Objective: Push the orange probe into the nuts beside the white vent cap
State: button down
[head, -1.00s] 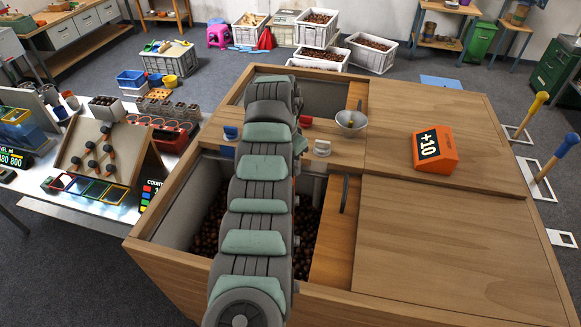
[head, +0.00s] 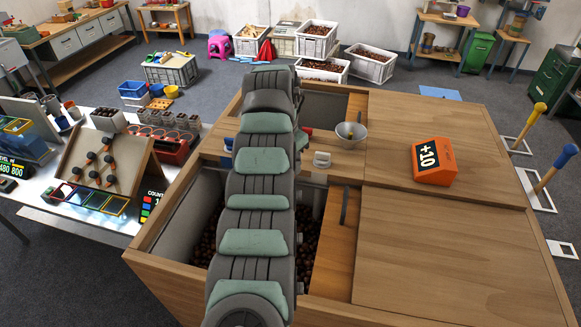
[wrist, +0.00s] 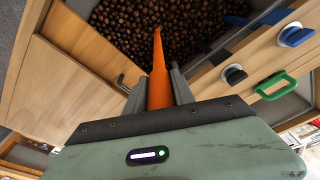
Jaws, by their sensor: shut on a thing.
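My gripper (wrist: 157,92) is shut on the orange probe (wrist: 158,72) in the wrist view. The probe's narrow tip points away from the jaws, toward the dark nuts (wrist: 125,25) in the bin. I cannot tell whether the tip touches them. In the head view the nuts (head: 309,232) show beside my arm, which hides the gripper and probe. A small white cap (head: 322,159) sits on the wooden crosspiece behind the bin; it may be the vent cap. The wrist view shows two round pale-rimmed caps (wrist: 233,75) on a wooden rail.
A dark handle (head: 344,205) stands on the wooden lid at the bin's right. The wrist view shows a green handle (wrist: 275,86) near the rail.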

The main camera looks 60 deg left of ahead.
jog(key=shift+r+p, duration=1.1)
jog(key=shift+r, duration=1.7)
notch_tip(320, 180, up, 11)
jog(key=p, duration=1)
